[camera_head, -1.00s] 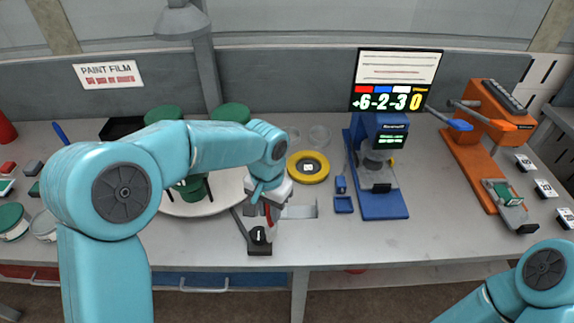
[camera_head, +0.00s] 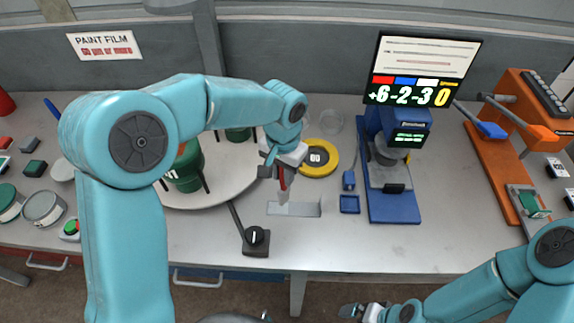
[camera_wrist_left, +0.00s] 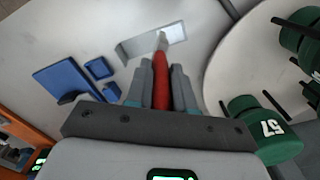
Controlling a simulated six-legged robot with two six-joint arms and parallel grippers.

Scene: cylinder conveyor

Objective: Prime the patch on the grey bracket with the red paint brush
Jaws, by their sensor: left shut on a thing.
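My left gripper (camera_head: 278,172) is shut on the red paint brush (camera_head: 283,183), which points down. The brush (camera_wrist_left: 160,82) also shows between the fingers in the left wrist view. The grey bracket (camera_head: 294,209) lies flat on the bench just below the brush. In the left wrist view the brush's pale tip overlaps the bracket (camera_wrist_left: 137,47), near a lighter patch (camera_wrist_left: 176,33). I cannot tell whether the tip touches it. My right gripper (camera_head: 360,312) is at the bottom edge, small and partly cut off, and its jaws are unclear.
A white turntable (camera_head: 225,195) with green pots (camera_head: 184,170) stands left. A black knob box (camera_head: 256,240) is in front. A yellow ring (camera_head: 318,158) lies behind the bracket. A blue gauge stand (camera_head: 393,208) and an orange device (camera_head: 480,150) stand right.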

